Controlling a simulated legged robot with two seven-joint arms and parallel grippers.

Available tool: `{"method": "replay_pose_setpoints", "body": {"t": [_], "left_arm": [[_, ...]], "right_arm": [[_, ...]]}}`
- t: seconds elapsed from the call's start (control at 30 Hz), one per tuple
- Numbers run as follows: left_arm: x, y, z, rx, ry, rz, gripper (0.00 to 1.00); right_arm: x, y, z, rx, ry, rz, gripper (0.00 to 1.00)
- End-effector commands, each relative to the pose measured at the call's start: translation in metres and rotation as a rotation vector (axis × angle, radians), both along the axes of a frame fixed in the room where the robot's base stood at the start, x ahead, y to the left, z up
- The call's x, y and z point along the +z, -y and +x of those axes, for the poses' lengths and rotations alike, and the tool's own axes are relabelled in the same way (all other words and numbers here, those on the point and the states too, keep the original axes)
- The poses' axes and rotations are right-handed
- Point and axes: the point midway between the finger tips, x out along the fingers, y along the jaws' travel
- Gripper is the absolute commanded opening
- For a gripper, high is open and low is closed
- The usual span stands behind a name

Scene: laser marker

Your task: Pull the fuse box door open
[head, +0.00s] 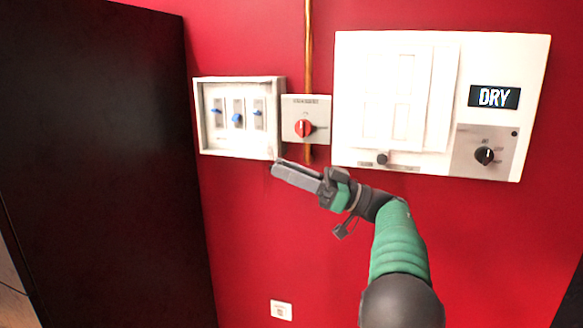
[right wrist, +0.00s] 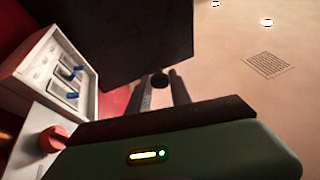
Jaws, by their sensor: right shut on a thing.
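The white fuse box (head: 237,152) hangs on the red wall with several blue switches visible inside; it also shows at the left of the right wrist view (right wrist: 83,88). I cannot make out a separate door panel or its opening angle. My right gripper (head: 274,167) points left, its tips by the box's lower right corner in the head view. The knob's attachment to the door is not visible. My left gripper is not in view.
A red rotary switch (head: 303,128) sits right of the fuse box. A white panel with a DRY display (head: 495,97) is further right. A tall black cabinet (head: 100,150) stands at the left. A wall socket (head: 281,310) is below.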

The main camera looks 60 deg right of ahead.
Motion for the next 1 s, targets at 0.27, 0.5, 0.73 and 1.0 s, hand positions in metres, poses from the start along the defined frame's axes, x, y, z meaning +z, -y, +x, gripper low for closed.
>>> {"method": "replay_pose_setpoints", "body": {"t": [0.27, 0.5, 0.73, 1.0], "left_arm": [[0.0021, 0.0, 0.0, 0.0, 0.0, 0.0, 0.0], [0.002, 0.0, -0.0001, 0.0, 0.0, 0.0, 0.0], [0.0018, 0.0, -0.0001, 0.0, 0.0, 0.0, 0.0], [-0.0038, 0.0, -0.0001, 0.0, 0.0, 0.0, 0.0]], "right_arm": [[0.0024, 0.0032, 0.0006, 0.011, 0.007, 0.0, 0.0], [0.0023, 0.0053, 0.0005, 0.008, 0.008, 0.001, 0.3], [0.0006, 0.0061, 0.0005, 0.009, 0.005, 0.002, 0.46], [-0.0049, 0.0093, -0.0052, 0.006, 0.004, 0.002, 0.46]]}}
